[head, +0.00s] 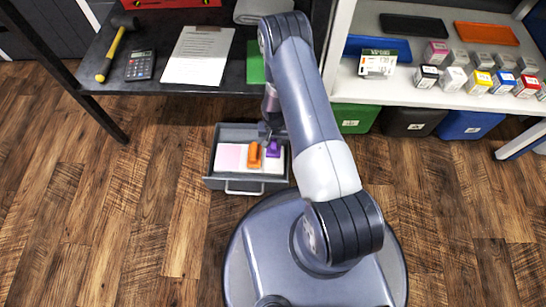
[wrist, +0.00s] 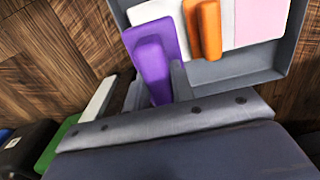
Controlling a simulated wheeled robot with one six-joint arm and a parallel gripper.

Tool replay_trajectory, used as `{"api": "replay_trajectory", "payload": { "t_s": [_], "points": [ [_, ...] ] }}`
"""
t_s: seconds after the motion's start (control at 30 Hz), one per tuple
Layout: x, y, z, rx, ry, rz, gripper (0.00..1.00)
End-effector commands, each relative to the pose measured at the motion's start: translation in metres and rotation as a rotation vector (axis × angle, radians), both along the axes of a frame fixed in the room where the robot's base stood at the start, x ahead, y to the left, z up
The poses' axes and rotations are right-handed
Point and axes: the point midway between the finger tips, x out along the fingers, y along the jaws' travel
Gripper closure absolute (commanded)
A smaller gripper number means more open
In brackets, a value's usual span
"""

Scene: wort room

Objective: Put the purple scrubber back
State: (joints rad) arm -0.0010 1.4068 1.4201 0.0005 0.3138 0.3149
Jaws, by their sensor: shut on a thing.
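The purple scrubber (head: 273,148) is between the jaws of my gripper (head: 269,132), which is shut on it. In the wrist view the purple scrubber (wrist: 150,58) covers part of the drawer's near edge, with a grey finger beside it. It is over the right end of an open grey drawer (head: 225,183); whether it touches the drawer floor I cannot tell. An orange scrubber (head: 254,155) lies in the drawer to its left, and it also shows in the wrist view (wrist: 206,28). My arm hides part of the drawer's back right.
Pink (head: 230,157) and white pads line the drawer. The dark desk (head: 160,30) above holds a mallet (head: 110,55), a calculator (head: 140,65) and a paper sheet (head: 199,56). A white shelf (head: 400,93) with several small boxes stands at right, bins below. Wooden floor is clear at left.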

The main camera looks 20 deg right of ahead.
Motion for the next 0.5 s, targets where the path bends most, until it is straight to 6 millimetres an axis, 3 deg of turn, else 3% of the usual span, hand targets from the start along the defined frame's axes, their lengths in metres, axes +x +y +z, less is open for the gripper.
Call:
{"api": "replay_trajectory", "payload": {
  "t_s": [0.2,0.5],
  "points": [
    [-0.002,0.000,-0.045,0.000,0.003,-0.001,0.95],
    [-0.001,0.000,-0.072,0.000,0.002,0.000,0.95]
  ]
}}
